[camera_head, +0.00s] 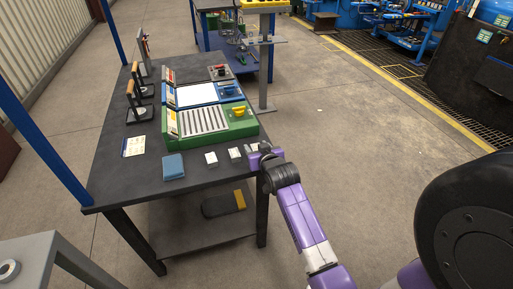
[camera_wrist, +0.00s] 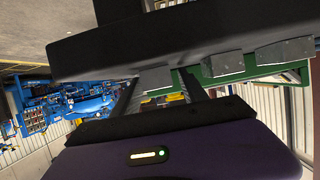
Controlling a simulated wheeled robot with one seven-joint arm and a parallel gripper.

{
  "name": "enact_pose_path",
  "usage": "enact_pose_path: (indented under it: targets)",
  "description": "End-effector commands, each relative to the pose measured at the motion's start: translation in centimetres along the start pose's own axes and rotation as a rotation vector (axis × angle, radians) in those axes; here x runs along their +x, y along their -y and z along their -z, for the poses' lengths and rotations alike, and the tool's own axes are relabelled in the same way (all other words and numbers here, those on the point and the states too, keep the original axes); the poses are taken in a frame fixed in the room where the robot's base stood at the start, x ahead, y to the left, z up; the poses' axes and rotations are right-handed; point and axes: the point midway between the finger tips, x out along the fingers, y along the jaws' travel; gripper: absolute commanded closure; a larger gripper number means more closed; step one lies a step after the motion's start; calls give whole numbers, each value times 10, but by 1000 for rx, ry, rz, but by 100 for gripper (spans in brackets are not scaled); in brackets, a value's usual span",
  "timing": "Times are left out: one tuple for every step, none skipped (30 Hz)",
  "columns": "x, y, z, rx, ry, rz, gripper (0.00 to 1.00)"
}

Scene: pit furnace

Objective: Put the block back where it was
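Several small pale grey blocks stand in a row along the front of the dark worktable (camera_head: 130,177). One grey block (camera_head: 211,158) and another (camera_head: 235,153) show clearly in the head view. My gripper (camera_head: 256,155) is at the table's right front corner, by the row's right end. In the wrist view my gripper (camera_wrist: 160,88) has its two dark fingers spread apart. A grey block (camera_wrist: 154,78) shows between the fingertips; I cannot tell whether they touch it. Two more blocks (camera_wrist: 222,63) (camera_wrist: 285,52) lie to its right there. Which block the task means is not shown.
A green tray unit (camera_head: 210,137) stands behind the blocks, with a blue unit (camera_head: 195,96) beyond it. A blue block (camera_head: 173,166) and a white card (camera_head: 133,146) lie to the left. Wooden-handled tools (camera_head: 135,98) stand at the left edge. The floor right of the table is clear.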

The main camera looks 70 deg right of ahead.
Motion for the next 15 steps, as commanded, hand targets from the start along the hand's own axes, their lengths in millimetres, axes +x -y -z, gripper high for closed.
enact_pose_path:
  targets:
    - [0,0,0,0,0,0,47]
    - [0,0,0,0,0,0,47]
    - [0,0,0,0,0,0,47]
    - [0,0,0,0,0,0,47]
    - [0,0,0,0,0,0,47]
    - [0,0,0,0,0,0,47]
    - [0,0,0,0,0,0,47]
    - [0,0,0,0,0,0,47]
    - [0,0,1,0,0,0,47]
    - [-1,0,2,0,0,-1,47]
    - [-2,0,4,0,-1,-1,47]
    - [-4,0,4,0,0,-1,47]
    - [-8,0,3,0,1,0,47]
    - [-12,0,2,0,2,0,47]
    - [-18,0,3,0,1,1,47]
